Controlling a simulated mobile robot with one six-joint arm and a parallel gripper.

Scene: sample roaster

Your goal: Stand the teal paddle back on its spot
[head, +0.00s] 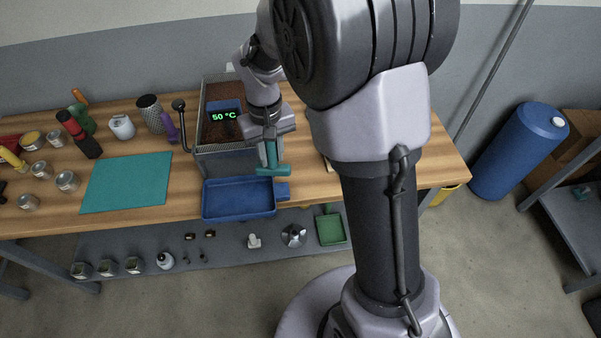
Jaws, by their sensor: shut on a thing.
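The teal paddle (272,169) hangs below my gripper (269,133), handle up and crosspiece down. My gripper is shut on the upper part of its handle. The paddle shows in front of the roaster (226,161), over the right part of the blue tray (238,199). I cannot tell whether its lower end touches anything. No marked spot for the paddle can be made out; my arm hides part of the bench to the right.
The roaster shows a green 50 °C display (223,116). A teal mat (127,183) lies left on the wooden bench (437,174), with jars and tools around it. A lower shelf (130,243) holds small items. A blue drum (520,150) stands right.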

